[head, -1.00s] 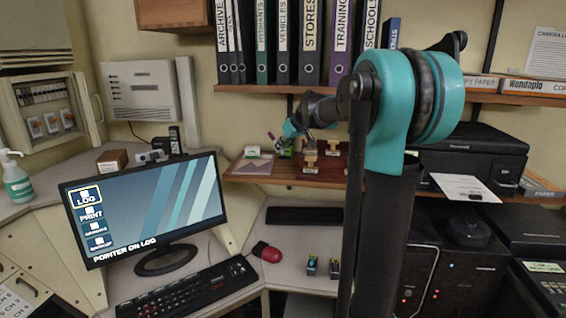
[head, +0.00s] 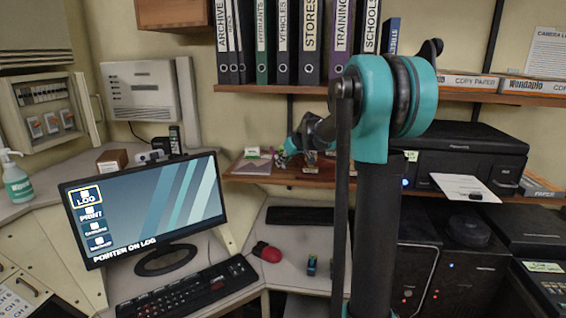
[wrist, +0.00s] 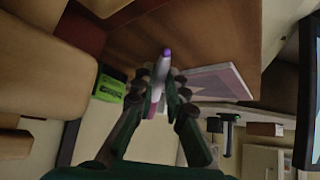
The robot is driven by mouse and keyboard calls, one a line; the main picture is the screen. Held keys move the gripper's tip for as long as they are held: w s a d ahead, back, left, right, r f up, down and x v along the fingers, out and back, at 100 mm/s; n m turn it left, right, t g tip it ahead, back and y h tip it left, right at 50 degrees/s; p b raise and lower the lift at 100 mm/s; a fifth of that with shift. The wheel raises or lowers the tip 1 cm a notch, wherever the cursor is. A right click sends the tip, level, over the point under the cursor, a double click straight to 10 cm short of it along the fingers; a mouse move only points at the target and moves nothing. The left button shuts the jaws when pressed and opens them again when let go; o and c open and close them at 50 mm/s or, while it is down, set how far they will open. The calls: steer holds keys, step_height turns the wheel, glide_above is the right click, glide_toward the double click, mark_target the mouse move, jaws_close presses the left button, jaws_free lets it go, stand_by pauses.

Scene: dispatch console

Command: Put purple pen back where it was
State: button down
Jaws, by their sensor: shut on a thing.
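The purple pen (wrist: 161,72) has a pale body and a purple end. In the wrist view it stands out between the two fingers of my gripper (wrist: 162,92), which is shut on it. In the head view my gripper (head: 289,149) is low over the small wooden shelf (head: 318,180), just right of a sheet with a purple print (head: 251,167). The pen is too small there to make out clearly. The sheet also shows in the wrist view (wrist: 225,82), right of the pen. My arm hides part of the shelf.
Small wooden-handled items (head: 311,158) stand right of my gripper. The monitor (head: 146,210) is at lower left, and the binder shelf (head: 262,88) is above.

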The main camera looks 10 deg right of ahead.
steer(key=shift+f, duration=0.1)
steer(key=c, duration=1.6)
jaws_free()
steer(key=shift+o, duration=0.2)
steer(key=v, duration=1.2)
steer(key=s+f+m+g+h, duration=0.1)
steer(key=s+f+m+h, duration=0.1)
steer(key=s+f, duration=1.2)
steer(key=s+f+m+g+h, duration=0.2)
steer(key=s+f+m, duration=0.1)
steer(key=s+f, duration=1.2)
steer(key=s+d, duration=0.1)
steer(key=s, duration=0.4)
steer(key=shift+s+f, duration=0.2)
steer(key=shift+s, duration=0.1)
steer(key=shift+o, duration=0.4)
